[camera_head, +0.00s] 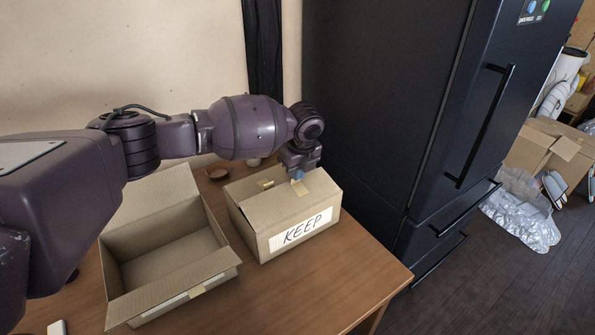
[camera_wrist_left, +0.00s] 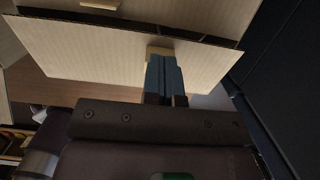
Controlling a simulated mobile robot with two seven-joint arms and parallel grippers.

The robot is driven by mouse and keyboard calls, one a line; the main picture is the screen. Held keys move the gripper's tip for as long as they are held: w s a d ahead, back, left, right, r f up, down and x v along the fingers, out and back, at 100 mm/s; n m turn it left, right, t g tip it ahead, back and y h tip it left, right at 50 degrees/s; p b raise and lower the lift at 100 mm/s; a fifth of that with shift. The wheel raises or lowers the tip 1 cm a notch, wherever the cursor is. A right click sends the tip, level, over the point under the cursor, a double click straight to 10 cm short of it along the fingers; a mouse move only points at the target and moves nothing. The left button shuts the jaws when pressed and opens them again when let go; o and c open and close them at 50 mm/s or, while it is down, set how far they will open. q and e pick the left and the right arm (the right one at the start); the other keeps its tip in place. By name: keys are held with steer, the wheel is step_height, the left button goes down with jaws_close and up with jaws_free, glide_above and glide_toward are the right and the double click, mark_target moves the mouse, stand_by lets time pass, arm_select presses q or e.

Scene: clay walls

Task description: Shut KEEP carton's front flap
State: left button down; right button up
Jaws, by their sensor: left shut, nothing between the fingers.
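The KEEP carton (camera_head: 285,215) stands on the table, with a white handwritten label on its near face. Its top looks mostly covered by flaps in the head view. My left gripper (camera_head: 298,178) is shut and empty, pointing down at the top of this carton. In the wrist view, the shut fingertips (camera_wrist_left: 160,60) are at a cardboard panel (camera_wrist_left: 95,50), beside a small tan tab (camera_wrist_left: 160,51). A dark gap runs between that panel and the cardboard beyond it. I cannot tell whether the fingertips press on the panel. My right gripper is not in view.
An open, empty carton (camera_head: 120,275) stands to the left on the wooden table (camera_head: 330,275). A black fridge (camera_head: 400,110) rises close to the right of the table. The front right of the tabletop is clear.

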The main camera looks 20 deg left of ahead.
arm_select(q)
steer(key=shift+w+a+f+g+h+b, duration=0.2)
steer(key=shift+f+g+h+b, duration=0.1)
steer(key=shift+f, duration=0.15)
steer(key=shift+w+a+f+g+h+b, duration=0.1)
steer(key=shift+a+f+g+h+b, duration=0.15)
steer(key=shift+f, duration=0.2)
steer(key=shift+w+a+f+g+h+b, duration=0.1)
steer(key=shift+f+g+h+b, duration=0.15)
steer(key=shift+h, duration=0.2)
steer(key=shift+r, duration=0.2)
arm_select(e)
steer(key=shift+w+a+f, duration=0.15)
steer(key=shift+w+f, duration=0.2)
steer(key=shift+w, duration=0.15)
arm_select(q)
steer(key=shift+r, duration=0.15)
steer(key=shift+r, duration=0.55)
steer(key=shift+r+p, duration=0.15)
steer(key=shift+p, duration=0.15)
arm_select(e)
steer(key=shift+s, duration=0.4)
